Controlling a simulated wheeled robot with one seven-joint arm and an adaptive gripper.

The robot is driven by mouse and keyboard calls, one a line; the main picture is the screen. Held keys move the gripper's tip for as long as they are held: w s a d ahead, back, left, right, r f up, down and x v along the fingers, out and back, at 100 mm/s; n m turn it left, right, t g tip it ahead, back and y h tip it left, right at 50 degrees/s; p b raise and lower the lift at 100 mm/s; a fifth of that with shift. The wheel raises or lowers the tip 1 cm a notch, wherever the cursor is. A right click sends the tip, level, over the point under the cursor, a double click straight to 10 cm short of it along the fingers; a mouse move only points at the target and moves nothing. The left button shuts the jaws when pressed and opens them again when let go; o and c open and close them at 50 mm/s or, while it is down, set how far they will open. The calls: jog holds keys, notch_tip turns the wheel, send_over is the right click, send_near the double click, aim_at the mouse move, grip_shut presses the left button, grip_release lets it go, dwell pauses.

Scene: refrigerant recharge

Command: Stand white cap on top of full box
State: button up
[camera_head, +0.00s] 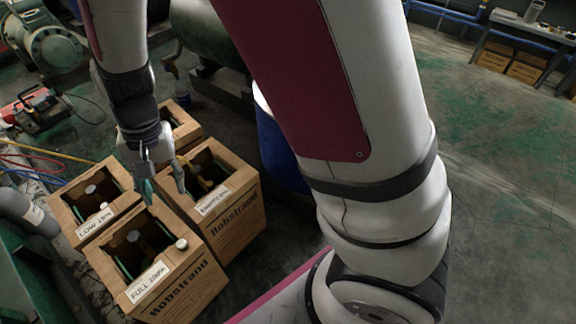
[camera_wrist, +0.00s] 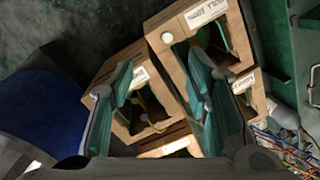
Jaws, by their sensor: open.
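The full box (camera_head: 205,291), a cardboard box labelled "FULL 100%", stands at the front of a group of boxes. It also shows at the top of the wrist view (camera_wrist: 178,72). A small round white cap (camera_head: 181,243) rests on its top rim by the label, at the right corner. The cap also shows in the wrist view (camera_wrist: 167,37), apart from both fingers. Its upright or flipped pose is hard to tell. My gripper (camera_head: 165,190) is open and empty above the boxes, behind the cap. Its teal-padded fingers (camera_wrist: 160,72) are spread in the wrist view.
The low box (camera_head: 66,214) stands left of the full box and the empties box (camera_head: 240,222) stands behind it at right. Another box (camera_head: 185,120) is farther back. A blue drum (camera_head: 275,150) stands to the right. The floor farther right is clear.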

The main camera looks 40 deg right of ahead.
jog(key=s+d+r+n, duration=0.2)
jog(key=s+d+r, duration=0.75)
jog(key=r, duration=0.45)
jog(key=s+d+r, duration=0.2)
jog(key=s+d, duration=0.2)
jog(key=s, duration=0.4)
jog(key=s+d+r+n+t+h, duration=0.1)
jog(key=s+d, duration=0.3)
jog(key=s, duration=0.4)
jog(key=shift+s+r+h, duration=0.3)
jog(key=shift+s+r, duration=0.1)
notch_tip(320, 180, up, 23)
jog(key=t+p, duration=0.3)
jog(key=p, duration=1.8)
jog(key=shift+t, duration=0.3)
jog(key=shift+w, duration=0.1)
